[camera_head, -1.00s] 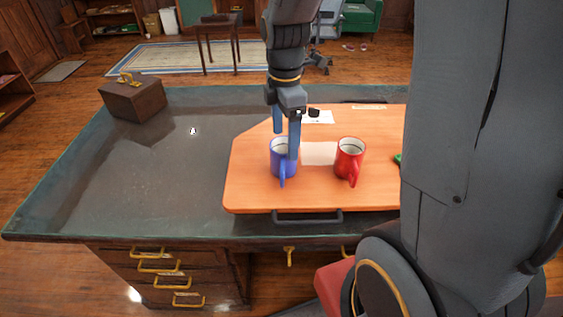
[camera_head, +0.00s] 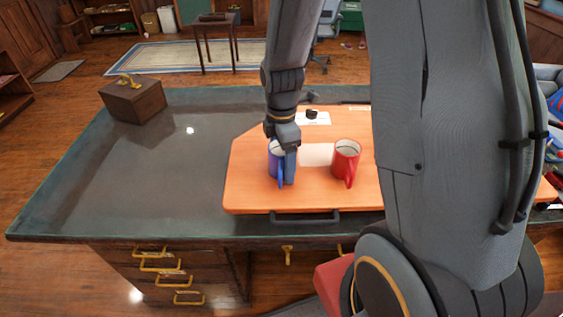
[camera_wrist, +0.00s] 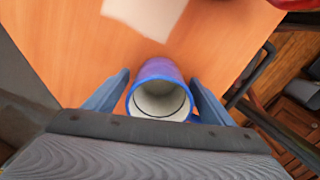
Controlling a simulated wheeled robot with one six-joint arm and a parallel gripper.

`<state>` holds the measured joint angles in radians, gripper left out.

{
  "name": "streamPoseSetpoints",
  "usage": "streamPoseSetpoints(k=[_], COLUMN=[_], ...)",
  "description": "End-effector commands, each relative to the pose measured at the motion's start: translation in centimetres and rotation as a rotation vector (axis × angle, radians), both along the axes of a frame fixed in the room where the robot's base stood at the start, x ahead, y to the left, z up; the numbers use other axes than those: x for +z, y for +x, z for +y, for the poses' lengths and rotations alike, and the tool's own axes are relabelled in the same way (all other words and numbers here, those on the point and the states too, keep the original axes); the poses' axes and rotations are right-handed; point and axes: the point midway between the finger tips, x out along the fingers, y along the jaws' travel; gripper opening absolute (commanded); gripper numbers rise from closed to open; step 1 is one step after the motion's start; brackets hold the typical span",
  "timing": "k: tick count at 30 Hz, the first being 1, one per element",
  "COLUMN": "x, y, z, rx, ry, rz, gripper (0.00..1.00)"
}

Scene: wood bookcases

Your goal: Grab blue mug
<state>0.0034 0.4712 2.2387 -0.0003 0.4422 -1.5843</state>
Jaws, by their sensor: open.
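The blue mug (camera_head: 273,160) stands upright on the orange board (camera_head: 245,195), its handle toward the front edge. In the wrist view the blue mug (camera_wrist: 160,92) sits between the two fingers, its pale inside showing. My gripper (camera_head: 284,168) is lowered over the mug and is open. In the wrist view my gripper (camera_wrist: 160,97) has one finger on each side of the mug. I cannot tell whether either finger touches it. The gripper hides part of the mug in the head view.
A red mug (camera_head: 345,160) stands on the board to the right of the blue one. A white paper (camera_head: 316,155) lies between them. A wooden box (camera_head: 134,100) sits at the desk's far left. The dark desk top (camera_head: 150,175) left of the board is clear.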

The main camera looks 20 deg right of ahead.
Motion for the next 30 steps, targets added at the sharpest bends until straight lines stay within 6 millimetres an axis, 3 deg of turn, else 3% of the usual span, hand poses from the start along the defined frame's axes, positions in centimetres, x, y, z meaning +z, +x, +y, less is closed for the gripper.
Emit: streamPoseSetpoints(k=[4,13,23,30], x=[0.0,0.0,0.3,2.4], y=[0.0,0.0,0.1,0.2], z=[0.0,0.0,0.0,0.0], rx=[0.000,0.000,0.000,0.000], ry=[0.000,0.000,0.000,0.000], rz=[0.000,0.000,-0.002,-0.005], gripper=[0.75,0.25,0.25,0.25])
